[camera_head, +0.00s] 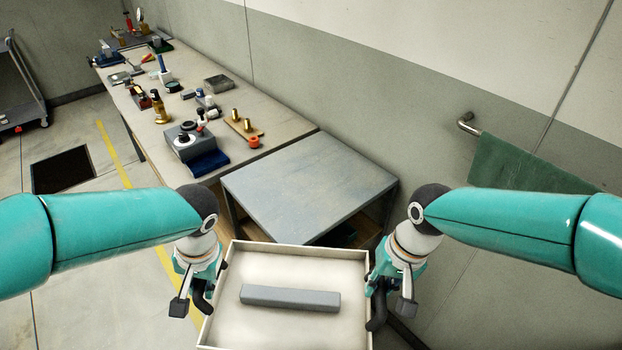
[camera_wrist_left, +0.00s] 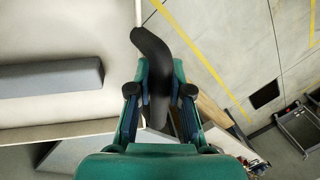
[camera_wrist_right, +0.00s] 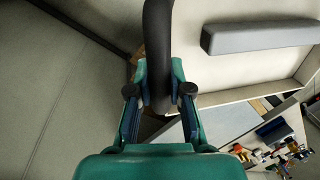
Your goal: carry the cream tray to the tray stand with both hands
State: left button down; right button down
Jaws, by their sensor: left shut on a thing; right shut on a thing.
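The cream tray (camera_head: 300,262) is held in front of me at the bottom of the head view, with a long grey bar (camera_head: 290,298) lying in it. My left gripper (camera_head: 205,290) is shut on the black handle at the tray's left side; the handle (camera_wrist_left: 152,50) shows between its fingers in the left wrist view. My right gripper (camera_head: 385,290) is shut on the black handle at the right side, and that handle (camera_wrist_right: 158,45) shows in the right wrist view. A low grey-topped table (camera_head: 305,185), perhaps the tray stand, is just beyond the tray.
A long workbench (camera_head: 270,95) with bottles, a grey box (camera_head: 217,83) and other items runs along the wall, touching the grey-topped table. A green towel (camera_head: 520,165) hangs on a wall rail at right. A dark floor opening (camera_head: 62,170) and a cart (camera_head: 22,85) are at left.

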aim_at(297, 213)
jog(key=u, duration=0.05)
jog(key=i, duration=1)
jog(key=z, duration=0.05)
